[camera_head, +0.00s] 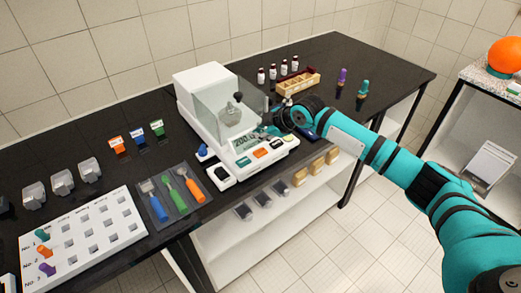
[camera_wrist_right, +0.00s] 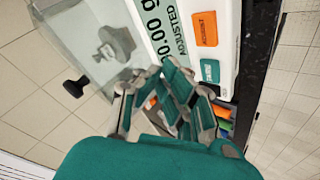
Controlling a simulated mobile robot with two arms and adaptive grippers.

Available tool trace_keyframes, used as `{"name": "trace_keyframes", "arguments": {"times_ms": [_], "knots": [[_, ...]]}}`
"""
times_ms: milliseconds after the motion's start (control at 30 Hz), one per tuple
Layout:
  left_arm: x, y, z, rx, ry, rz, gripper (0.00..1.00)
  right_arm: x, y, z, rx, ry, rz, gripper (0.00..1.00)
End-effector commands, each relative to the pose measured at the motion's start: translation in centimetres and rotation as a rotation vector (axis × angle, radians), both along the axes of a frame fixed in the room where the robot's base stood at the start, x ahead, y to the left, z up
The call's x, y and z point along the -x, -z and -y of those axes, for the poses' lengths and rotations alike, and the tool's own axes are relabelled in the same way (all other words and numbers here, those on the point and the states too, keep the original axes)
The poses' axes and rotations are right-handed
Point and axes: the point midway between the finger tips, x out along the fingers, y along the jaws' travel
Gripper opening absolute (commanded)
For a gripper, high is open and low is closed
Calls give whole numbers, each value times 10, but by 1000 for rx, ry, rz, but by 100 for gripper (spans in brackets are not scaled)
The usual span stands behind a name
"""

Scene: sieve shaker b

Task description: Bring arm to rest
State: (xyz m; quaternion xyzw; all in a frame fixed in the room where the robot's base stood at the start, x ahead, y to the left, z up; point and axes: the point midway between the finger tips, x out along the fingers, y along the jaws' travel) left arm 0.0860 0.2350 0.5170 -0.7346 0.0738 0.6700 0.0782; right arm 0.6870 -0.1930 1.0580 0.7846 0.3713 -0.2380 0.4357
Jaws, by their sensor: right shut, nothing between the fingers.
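My right arm comes in from the right in the head view. Its right gripper (camera_head: 264,132) is at the front of the white balance (camera_head: 183,97), close to the display and in front of part of it. In the right wrist view the fingers (camera_wrist_right: 168,88) are shut and empty, beside the display and the orange and green buttons. I cannot tell whether they touch the balance. A grey metal weight (camera_head: 230,115) stands inside the glass chamber; it also shows in the wrist view (camera_wrist_right: 116,42). The display reads about 200, with "ADJUSTED" on it. My left gripper is not in view.
Small bottles (camera_head: 284,69), a wooden box (camera_head: 298,83) and purple and teal tools stand behind my right gripper on the black bench (camera_head: 385,62). A tray of coloured-handled tools (camera_head: 174,194) and a white sample board (camera_head: 86,235) lie left. A side table stands right.

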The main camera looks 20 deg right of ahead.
Motion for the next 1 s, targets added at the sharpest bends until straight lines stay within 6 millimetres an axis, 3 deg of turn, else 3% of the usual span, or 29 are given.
{"name": "trace_keyframes", "arguments": {"times_ms": [533, 667, 767, 900, 1000], "knots": [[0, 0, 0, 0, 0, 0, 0, 0, 0, 0, 0, 0, 0, 0], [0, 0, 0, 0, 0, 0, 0, 13, 14, -14, -11, -10, -26, 0], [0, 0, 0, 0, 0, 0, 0, 45, 41, -43, -33, -26, -82, 0], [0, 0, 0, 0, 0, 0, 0, 119, 82, -92, -97, -2, -192, 0], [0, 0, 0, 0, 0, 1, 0, 171, 99, -109, -144, 72, -265, 0]]}}
